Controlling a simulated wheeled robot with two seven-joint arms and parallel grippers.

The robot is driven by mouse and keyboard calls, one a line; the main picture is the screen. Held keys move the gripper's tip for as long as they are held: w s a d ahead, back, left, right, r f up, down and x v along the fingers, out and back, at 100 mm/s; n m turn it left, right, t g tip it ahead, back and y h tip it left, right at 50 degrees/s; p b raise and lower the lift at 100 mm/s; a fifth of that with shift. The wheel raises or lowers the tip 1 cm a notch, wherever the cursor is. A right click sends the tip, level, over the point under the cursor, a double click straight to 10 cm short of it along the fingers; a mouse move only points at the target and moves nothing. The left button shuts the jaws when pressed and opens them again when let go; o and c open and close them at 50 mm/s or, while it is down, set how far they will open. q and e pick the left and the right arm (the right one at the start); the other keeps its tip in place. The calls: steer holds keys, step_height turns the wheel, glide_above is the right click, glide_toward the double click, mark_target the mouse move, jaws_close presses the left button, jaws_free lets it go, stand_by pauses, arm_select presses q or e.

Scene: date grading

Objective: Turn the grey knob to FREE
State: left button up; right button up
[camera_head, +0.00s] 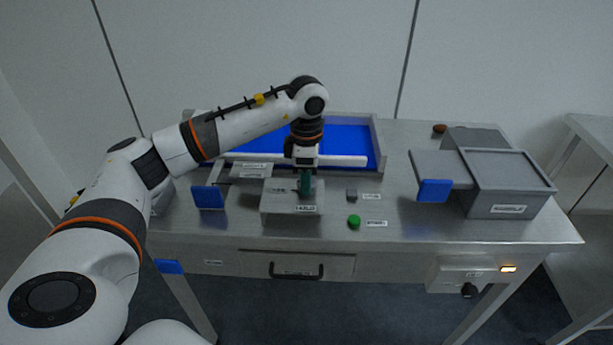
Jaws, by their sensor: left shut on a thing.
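My left gripper (305,188) points straight down over the top of a low grey metal box (278,202) in the middle of the table. Its fingers are shut on what appears to be the grey knob on this box. The knob is hidden by the fingers, so its turn cannot be made out. A small label lies left of the fingers and another (306,209) is at the box's front; their words are too small to read surely. My right gripper is not in view.
A blue-floored tray (376,150) stands behind the box. A small grey block (352,195) and a green button (354,221) are to its right. A grey bin (505,211) with a blue-ended flap stands at the right. A black knob (468,290) is on the front control box.

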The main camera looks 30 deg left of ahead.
arm_select(q)
steer(key=o, duration=1)
steer(key=shift+r, duration=0.1)
step_height(320, 180, up, 12)
steer(key=b, duration=0.1)
